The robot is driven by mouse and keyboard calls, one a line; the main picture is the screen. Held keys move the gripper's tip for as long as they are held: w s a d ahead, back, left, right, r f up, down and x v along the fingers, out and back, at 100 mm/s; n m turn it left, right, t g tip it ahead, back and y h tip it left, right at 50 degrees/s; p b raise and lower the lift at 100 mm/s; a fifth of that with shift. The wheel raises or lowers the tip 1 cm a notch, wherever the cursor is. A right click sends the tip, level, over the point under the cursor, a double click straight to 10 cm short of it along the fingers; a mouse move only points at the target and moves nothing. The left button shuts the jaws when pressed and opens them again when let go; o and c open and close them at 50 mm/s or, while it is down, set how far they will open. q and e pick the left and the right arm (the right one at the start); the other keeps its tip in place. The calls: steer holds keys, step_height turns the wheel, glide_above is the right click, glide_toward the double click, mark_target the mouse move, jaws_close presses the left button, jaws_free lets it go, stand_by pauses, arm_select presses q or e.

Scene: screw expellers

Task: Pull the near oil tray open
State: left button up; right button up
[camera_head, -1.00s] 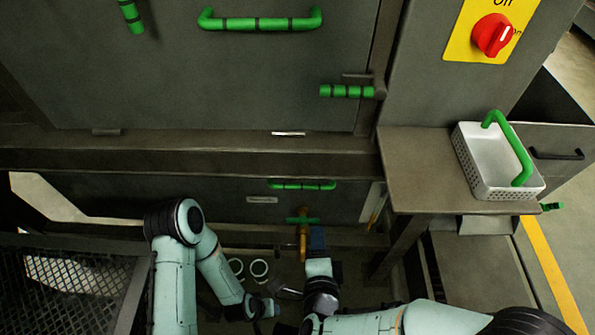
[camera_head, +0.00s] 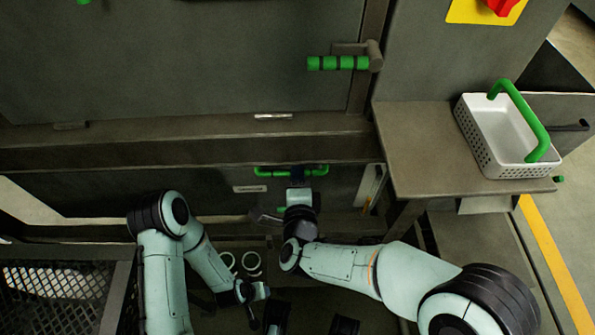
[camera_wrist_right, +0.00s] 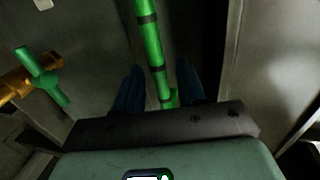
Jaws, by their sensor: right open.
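The near oil tray (camera_head: 215,190) is a dark low front under the machine's beam, with a small pale label. Its green bar handle (camera_head: 264,172) runs along its upper edge. My right gripper (camera_head: 298,174) is at this handle and partly covers its middle. In the right wrist view, the handle (camera_wrist_right: 150,45) runs between the two dark blue fingers of the open right gripper (camera_wrist_right: 158,88). Contact cannot be told. My left gripper (camera_head: 258,308) hangs low near the bottom of the head view, away from the tray; its jaws are unclear.
A yellow valve with a green lever (camera_wrist_right: 42,75) is beside the handle in the wrist view. A white basket (camera_head: 500,135) stands on the side shelf (camera_head: 425,150). Two white rings (camera_head: 250,263) lie below the tray. A mesh bin (camera_head: 60,295) is at lower left.

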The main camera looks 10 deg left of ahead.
steer(key=shift+x, duration=0.85)
jaws_close()
